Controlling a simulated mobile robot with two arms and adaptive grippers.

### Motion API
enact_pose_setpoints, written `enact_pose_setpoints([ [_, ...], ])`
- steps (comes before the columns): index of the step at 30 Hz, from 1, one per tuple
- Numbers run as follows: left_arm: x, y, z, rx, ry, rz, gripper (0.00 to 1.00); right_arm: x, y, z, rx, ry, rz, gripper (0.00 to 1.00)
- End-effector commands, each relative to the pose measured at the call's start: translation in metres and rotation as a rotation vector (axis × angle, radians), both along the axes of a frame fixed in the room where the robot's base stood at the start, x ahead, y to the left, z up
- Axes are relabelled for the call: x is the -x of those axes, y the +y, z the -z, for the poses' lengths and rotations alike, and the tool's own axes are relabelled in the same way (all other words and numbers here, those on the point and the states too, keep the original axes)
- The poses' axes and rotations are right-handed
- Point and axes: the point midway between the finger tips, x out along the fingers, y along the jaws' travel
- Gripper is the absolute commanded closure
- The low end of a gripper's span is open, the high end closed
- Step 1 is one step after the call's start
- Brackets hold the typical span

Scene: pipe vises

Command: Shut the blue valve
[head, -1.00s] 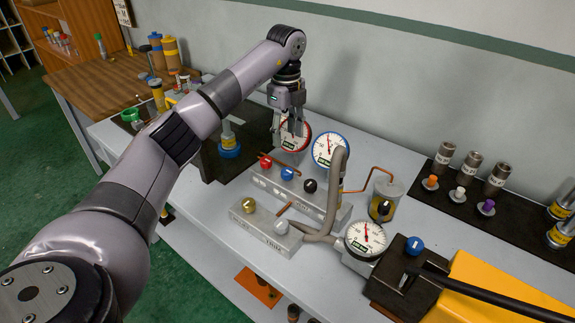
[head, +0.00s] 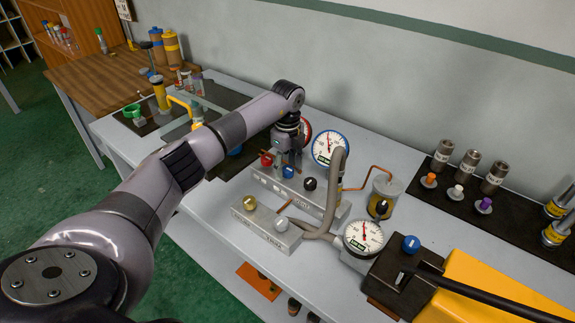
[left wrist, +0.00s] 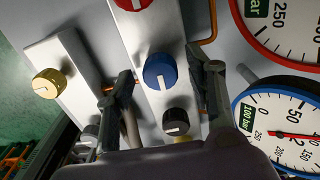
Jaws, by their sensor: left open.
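The blue valve knob (head: 288,172) sits on the grey valve block (head: 325,206) between a red knob (head: 267,159) and a black knob (head: 310,184). In the left wrist view the blue knob (left wrist: 160,71) carries a white mark. My left gripper (head: 287,162) points down over the blue knob, its fingers spread open on either side. Gaps show between knob and fingers in the wrist view, so it is not gripped. The blue-rimmed gauge (head: 330,148) stands behind the block; its red needle shows in the wrist view. My right gripper is out of view.
A lower block with a brass knob (head: 249,203) and a silver knob (head: 281,224) lies in front. A grey hose (head: 335,190) rises close on the right. Another blue knob (head: 411,243) sits on a black block at right. A red-rimmed gauge stands behind my gripper.

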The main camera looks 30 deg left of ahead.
Motion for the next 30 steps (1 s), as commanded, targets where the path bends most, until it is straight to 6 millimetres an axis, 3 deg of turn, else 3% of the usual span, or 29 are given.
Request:
enact_pose_setpoints([
  [21,-0.0002,-0.0001,-0.0008,0.000,0.000,0.000,0.97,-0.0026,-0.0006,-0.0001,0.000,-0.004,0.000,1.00],
  [30,-0.0004,0.0002,-0.0009,0.000,-0.001,0.030,0.99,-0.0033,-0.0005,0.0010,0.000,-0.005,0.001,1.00],
])
